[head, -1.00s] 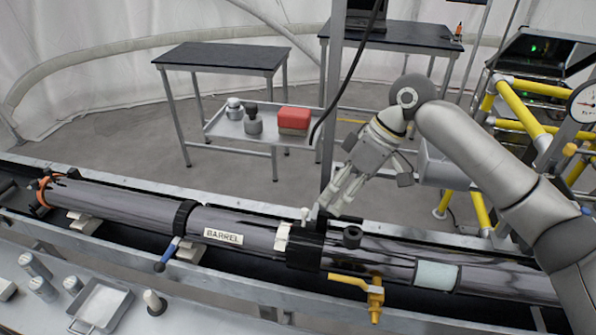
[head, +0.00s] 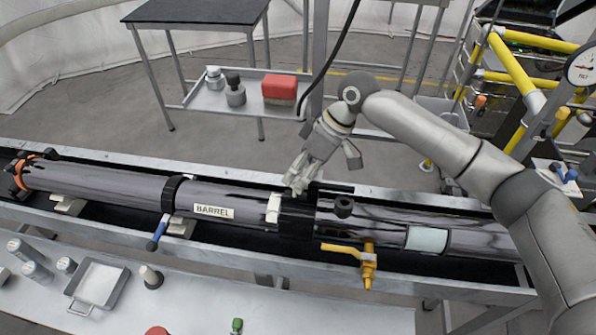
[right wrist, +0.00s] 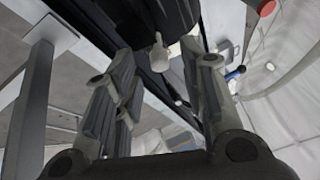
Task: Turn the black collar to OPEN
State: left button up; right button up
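The black collar (head: 297,216) is a wide dark band around the long dark barrel (head: 110,187), just right of a white block (head: 273,208). My right gripper (head: 295,184) is at the collar's upper far side, pointing down towards it. In the right wrist view its fingers (right wrist: 160,85) are spread apart. A pale peg (right wrist: 159,53) stands out from the dark collar (right wrist: 150,18) and lies between the fingers, with gaps on both sides. I cannot read any OPEN mark. My left gripper is not in view.
A yellow valve handle (head: 341,248) sits right of the collar on the near side. A blue-handled clamp (head: 157,235) is to the left. The barrel lies in a metal-railed trough (head: 250,257). A grey post (head: 318,60) and a black cable (head: 338,50) are behind the gripper.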

jog(key=shift+a+f, duration=0.35)
jog(key=shift+f, duration=0.3)
grip_shut()
